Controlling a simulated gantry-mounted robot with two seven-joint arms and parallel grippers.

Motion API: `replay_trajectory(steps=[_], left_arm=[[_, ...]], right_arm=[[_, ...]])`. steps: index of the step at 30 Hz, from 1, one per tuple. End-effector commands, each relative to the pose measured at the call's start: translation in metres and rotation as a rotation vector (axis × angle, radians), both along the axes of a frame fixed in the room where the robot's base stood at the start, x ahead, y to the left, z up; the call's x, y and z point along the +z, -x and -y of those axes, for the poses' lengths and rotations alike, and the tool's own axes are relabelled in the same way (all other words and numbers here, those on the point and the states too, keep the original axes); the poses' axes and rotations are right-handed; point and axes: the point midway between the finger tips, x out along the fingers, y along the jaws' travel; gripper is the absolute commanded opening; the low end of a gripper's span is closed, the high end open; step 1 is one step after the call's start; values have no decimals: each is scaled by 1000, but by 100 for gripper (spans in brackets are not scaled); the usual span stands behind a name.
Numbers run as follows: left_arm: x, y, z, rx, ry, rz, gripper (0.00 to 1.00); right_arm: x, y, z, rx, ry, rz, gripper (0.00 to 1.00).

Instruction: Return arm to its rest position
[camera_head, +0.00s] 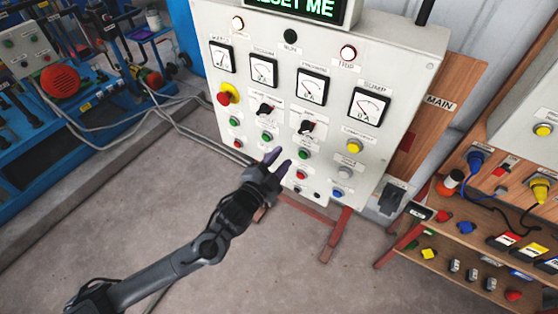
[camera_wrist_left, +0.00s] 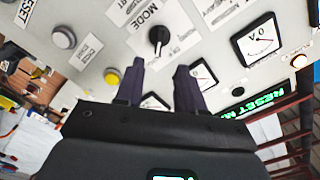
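My left arm comes in from the lower left of the head view, stretched out over the floor. My left gripper (camera_head: 277,161) is in front of the lower part of the white control panel (camera_head: 405,65), by the rows of push buttons. Its two dark fingers stand apart with nothing between them. The left wrist view also shows the gripper (camera_wrist_left: 160,72), with a black MODE knob (camera_wrist_left: 158,36) just beyond the fingertips. I cannot tell whether the fingers touch the panel. My right gripper is not in view.
The panel carries gauges, knobs, buttons and a green-lettered display (camera_head: 300,8). A wooden shelf (camera_head: 450,262) with plugs and small parts is at right. Blue machinery (camera_head: 100,110) stands at upper left. The concrete floor (camera_head: 110,210) around my arm is clear.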

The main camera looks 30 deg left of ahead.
Motion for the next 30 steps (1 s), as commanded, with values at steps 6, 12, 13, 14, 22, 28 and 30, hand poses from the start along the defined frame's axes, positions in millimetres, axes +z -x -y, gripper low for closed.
replay_trajectory(steps=[6,12,13,14,22,28,30], left_arm=[[0,0,0,0,0,0,38],[-5,4,0,0,0,-17,38],[-9,6,1,0,2,-27,38],[-13,9,2,-1,7,-40,38],[-44,82,15,42,171,-256,38],[-59,185,14,175,413,-690,38],[-61,217,11,235,474,-828,38]], right_arm=[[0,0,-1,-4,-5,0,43],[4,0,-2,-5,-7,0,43],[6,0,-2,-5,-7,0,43],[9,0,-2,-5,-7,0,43],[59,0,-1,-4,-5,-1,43],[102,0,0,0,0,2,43],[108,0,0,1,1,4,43]])
